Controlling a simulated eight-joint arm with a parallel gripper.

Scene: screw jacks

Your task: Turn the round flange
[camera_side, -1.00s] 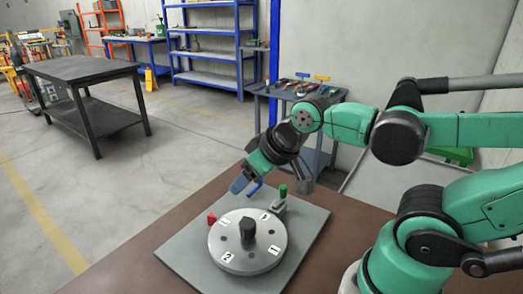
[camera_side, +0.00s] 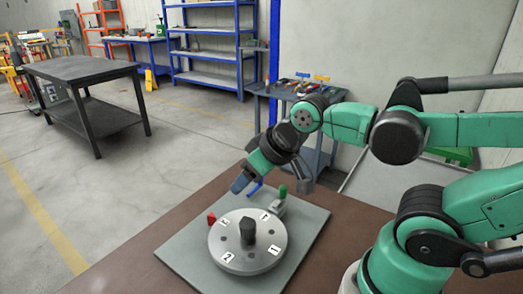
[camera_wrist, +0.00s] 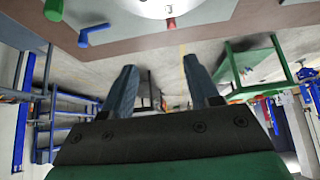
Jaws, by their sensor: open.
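The round flange (camera_side: 270,234) is a flat grey disc with number labels, small dark holes and a dark knob (camera_side: 247,231) at its middle. It lies on a grey plate (camera_side: 186,257). In the wrist view only a pale edge of the flange (camera_wrist: 150,8) shows at the top. My gripper (camera_side: 238,185) is open and empty, above and behind the disc, apart from it. Its two blue-grey fingers stand apart in the wrist view (camera_wrist: 160,72), with nothing between them.
A red block (camera_side: 211,218) sits by the flange's left rim. A green-topped pin (camera_side: 283,190) and a blue bent handle (camera_side: 256,187) stand behind it, close to my gripper. The brown table (camera_side: 128,263) is bare at the left. A tool cart (camera_side: 300,90) stands behind.

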